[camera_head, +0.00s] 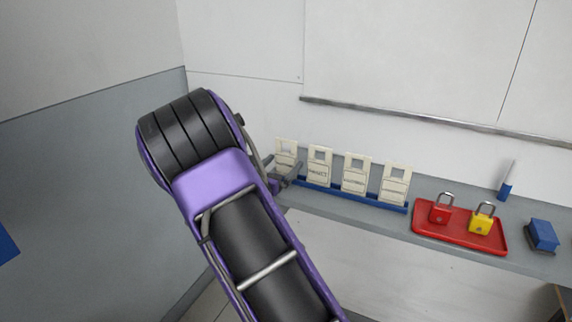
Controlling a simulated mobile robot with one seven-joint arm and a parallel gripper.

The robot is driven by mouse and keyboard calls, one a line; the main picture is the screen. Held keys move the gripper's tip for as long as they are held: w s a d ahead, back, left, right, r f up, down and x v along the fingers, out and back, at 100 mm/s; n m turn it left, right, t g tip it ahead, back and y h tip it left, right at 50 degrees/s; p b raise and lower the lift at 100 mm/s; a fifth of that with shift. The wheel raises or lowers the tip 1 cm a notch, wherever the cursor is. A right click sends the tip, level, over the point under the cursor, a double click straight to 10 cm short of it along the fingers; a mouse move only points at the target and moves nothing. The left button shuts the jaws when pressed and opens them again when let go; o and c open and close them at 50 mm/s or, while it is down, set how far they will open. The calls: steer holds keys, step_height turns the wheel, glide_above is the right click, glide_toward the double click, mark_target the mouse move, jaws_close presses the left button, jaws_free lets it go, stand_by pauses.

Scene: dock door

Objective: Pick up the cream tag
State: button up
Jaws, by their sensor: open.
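Several cream tags stand upright in a row in a blue rack (372,198) on the shelf. They are the far-left tag (287,147), a second tag (319,168), a third tag (354,176) and the far-right tag (395,186). Each has a square hole near its top and dark print below. My gripper (292,174) is partly hidden behind my purple and black arm. Its visible fingers are at the left end of the rack, in front of the far-left tag's lower part. I see nothing held in it. I cannot tell whether it touches that tag.
Right of the rack, a red tray (448,235) holds a red padlock (440,211) and a yellow padlock (482,221). A blue block (542,235) and a blue-handled tool (505,188) are farther right. The grey shelf (335,215) runs along a white wall.

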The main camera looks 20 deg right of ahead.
mark_target(290, 157)
steer(key=shift+f+x, duration=0.2)
steer(key=shift+x, duration=2.5)
steer(key=c, duration=1.2)
